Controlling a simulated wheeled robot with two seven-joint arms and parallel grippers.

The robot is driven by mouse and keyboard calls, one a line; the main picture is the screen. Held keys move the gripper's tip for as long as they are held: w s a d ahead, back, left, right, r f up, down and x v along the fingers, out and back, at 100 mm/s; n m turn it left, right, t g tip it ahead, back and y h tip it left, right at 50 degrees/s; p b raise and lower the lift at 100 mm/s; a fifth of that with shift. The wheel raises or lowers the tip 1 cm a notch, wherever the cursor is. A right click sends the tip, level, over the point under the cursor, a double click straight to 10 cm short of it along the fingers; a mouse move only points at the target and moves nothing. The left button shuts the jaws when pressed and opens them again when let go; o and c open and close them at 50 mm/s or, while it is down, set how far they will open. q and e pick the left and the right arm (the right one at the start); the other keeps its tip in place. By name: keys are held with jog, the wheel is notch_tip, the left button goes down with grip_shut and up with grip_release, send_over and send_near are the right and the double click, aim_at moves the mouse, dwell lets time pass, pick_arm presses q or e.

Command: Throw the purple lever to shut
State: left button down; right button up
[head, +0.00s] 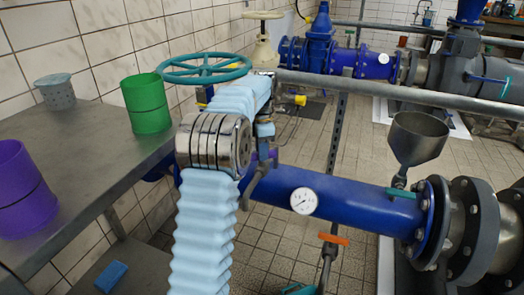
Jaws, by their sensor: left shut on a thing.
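The purple lever (273,154) shows only as a small piece on the blue pipe, just right of my arm's silver joint. My left gripper (257,178) reaches down to it from above, its grey fingers at the lever, shut on it. My own sleeved arm and silver joint cover much of the lever and its valve, so its full angle cannot be told. My right gripper is out of view.
The blue pipe (350,207) with a white gauge (304,201) runs right to a dark flange. A teal handwheel (203,68) stands behind my arm. A funnel (418,138) and an orange lever (333,238) are to the right. A grey bench (85,150) with containers lies left.

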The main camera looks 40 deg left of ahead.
pick_arm(q)
jog(key=m+p, duration=0.2)
jog(key=shift+r+m+p, duration=0.15)
jog(key=shift+m+p, duration=0.95)
jog(key=shift+m, duration=0.5)
jog(key=shift+m+p, duration=0.6)
jog(key=shift+m, duration=0.5)
jog(key=shift+f, duration=0.2)
jog(key=c, duration=1.2)
grip_release()
jog(key=shift+o, duration=0.2)
jog(key=shift+r, duration=0.1)
